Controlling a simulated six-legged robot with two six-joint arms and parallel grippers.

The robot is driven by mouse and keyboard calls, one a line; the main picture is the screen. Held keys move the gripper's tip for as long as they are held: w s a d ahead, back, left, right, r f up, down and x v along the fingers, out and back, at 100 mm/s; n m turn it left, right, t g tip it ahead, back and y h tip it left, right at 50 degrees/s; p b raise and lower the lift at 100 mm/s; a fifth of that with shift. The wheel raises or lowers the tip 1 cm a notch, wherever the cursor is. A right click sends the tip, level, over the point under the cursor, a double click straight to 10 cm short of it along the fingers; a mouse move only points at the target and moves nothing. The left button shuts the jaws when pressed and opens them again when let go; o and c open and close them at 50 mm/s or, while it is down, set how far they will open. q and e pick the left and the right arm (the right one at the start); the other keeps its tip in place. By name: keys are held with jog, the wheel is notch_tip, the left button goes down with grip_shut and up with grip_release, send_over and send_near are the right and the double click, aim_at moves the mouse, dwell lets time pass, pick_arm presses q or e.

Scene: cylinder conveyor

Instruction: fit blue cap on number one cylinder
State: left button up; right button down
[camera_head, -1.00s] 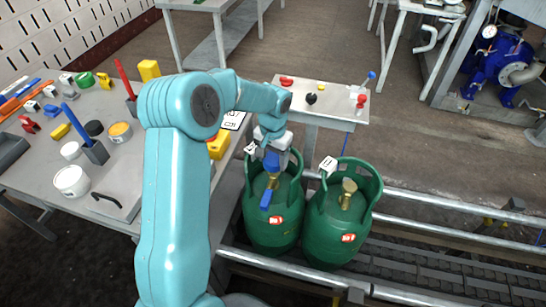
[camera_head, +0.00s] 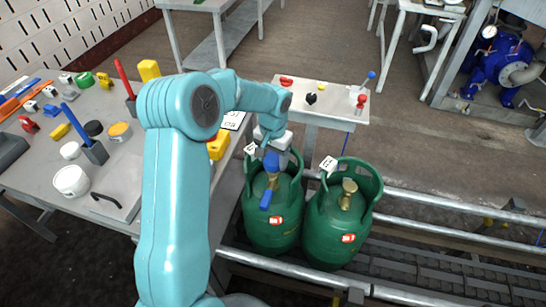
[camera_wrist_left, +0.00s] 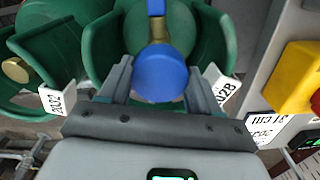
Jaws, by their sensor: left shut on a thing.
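Two green gas cylinders stand side by side on the conveyor, a left one (camera_head: 272,234) and a right one (camera_head: 328,248). My left gripper (camera_wrist_left: 160,76) is shut on a blue cap (camera_wrist_left: 160,70), over the brass valve of the left cylinder. In the head view the cap (camera_head: 271,161) sits at the top of that valve, below the wrist; whether it is fully seated is unclear. A second blue piece (camera_head: 265,199) juts from the valve's near side. The right cylinder's brass valve (camera_head: 348,192) is bare. I cannot read a number one on either cylinder. My right gripper is out of view.
A grey workbench (camera_head: 122,205) at left holds tools, pots and a yellow device (camera_head: 218,146). Metal rails (camera_head: 440,228) run along the conveyor. The cylinders' collars surround the valves closely.

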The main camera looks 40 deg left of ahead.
aim_at(273, 167)
pick_arm(q)
jog(key=shift+f, duration=0.15)
jog(key=shift+f+b, duration=0.35)
jog(key=shift+f+b, duration=1.45)
jog(key=shift+f, duration=0.4)
jog(key=o, duration=1.1)
jog(key=shift+r, duration=0.1)
notch_tip(273, 167, up, 16)
jog(key=p, duration=0.1)
